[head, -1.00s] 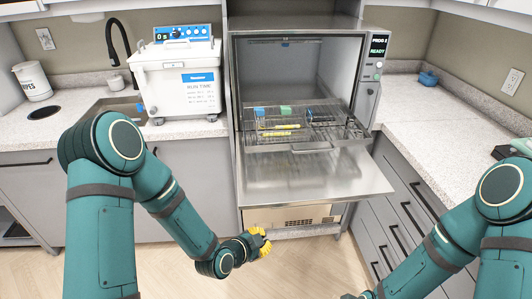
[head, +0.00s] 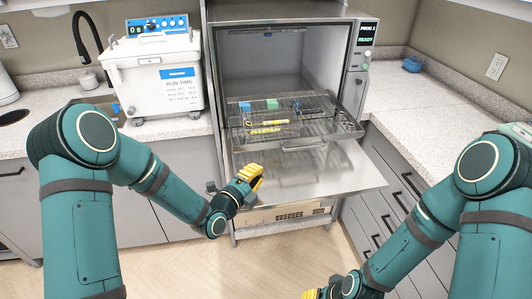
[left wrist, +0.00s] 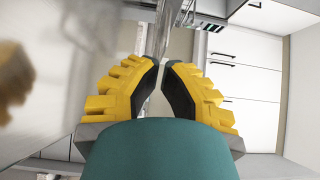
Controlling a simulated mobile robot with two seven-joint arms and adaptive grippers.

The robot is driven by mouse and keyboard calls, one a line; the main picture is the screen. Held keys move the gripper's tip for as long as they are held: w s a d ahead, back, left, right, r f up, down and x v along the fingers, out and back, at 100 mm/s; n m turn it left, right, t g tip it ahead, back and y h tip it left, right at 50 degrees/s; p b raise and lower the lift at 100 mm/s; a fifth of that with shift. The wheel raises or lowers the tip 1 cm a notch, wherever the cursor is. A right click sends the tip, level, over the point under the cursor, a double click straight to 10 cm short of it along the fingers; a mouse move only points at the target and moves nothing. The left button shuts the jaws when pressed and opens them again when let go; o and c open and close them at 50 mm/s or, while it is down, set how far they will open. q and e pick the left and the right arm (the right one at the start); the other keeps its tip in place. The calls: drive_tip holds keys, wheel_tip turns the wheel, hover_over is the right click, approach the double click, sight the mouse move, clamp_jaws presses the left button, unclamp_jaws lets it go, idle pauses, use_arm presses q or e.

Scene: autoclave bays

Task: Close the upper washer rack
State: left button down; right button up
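The upper washer rack (head: 330,127) is a wire rack slid partly out of the washer chamber, over the lowered steel door (head: 340,172). Yellow items (head: 268,123) and blue and green pieces lie in it. My right gripper (head: 318,294) is low at the bottom edge, mostly cut off and empty as far as visible.
The open door juts out below the rack. A white bath unit (head: 158,75) stands on the left counter beside the washer. Drawers (head: 385,205) and a counter (head: 440,105) lie to the right. The floor in front is clear.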

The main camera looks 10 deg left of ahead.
sight(272, 148)
use_arm(q)
drive_tip(key=x, duration=0.6)
drive_tip(key=shift+w, duration=0.35)
drive_tip(key=shift+w+a, duration=0.2)
drive_tip(key=shift+w, duration=0.35)
drive_tip(key=shift+w+a, duration=0.15)
drive_tip(key=shift+w, duration=0.4)
drive_tip(key=shift+w+a, duration=0.2)
drive_tip(key=shift+w, duration=0.35)
use_arm(e)
drive_tip(key=shift+r, duration=0.1)
